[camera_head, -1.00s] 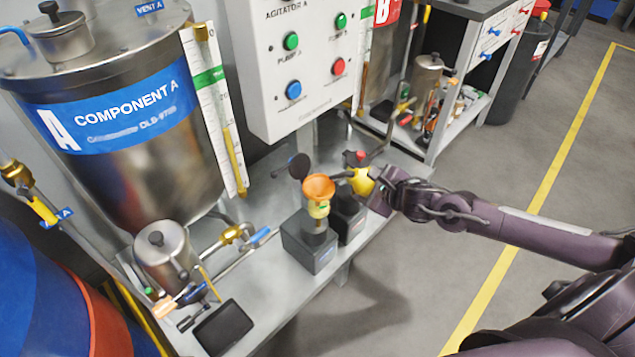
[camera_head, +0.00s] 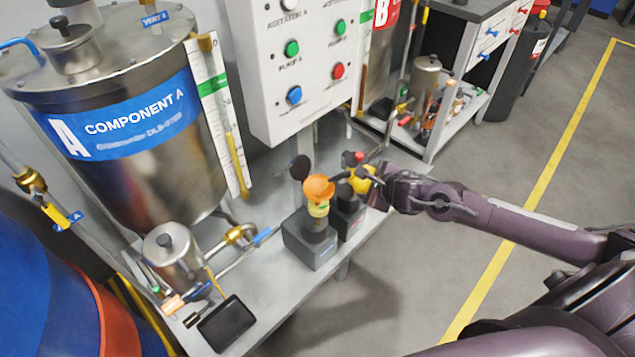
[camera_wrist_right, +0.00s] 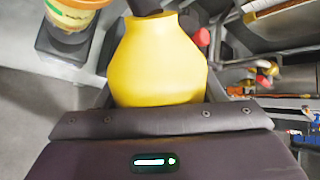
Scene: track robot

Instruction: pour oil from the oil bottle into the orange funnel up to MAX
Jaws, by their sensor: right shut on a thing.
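The orange funnel (camera_head: 319,188) sits on a small cup with a green and yellow band, on top of a dark grey block (camera_head: 311,240) on the bench. The yellow oil bottle (camera_head: 360,180) is just right of the funnel. My right gripper (camera_head: 375,185) is shut on the bottle from the right. In the right wrist view the bottle (camera_wrist_right: 160,60) fills the middle between the fingers, its dark neck at the top edge. The funnel's edge and cup (camera_wrist_right: 70,14) show at top left there. No stream of oil is visible. My left gripper is out of view.
A steel Component A tank (camera_head: 130,130) and a small steel pot (camera_head: 172,255) stand at left. A control panel (camera_head: 308,65) hangs behind the funnel. A dark tablet (camera_head: 227,323) lies on the bench (camera_head: 275,300). The floor at right is clear.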

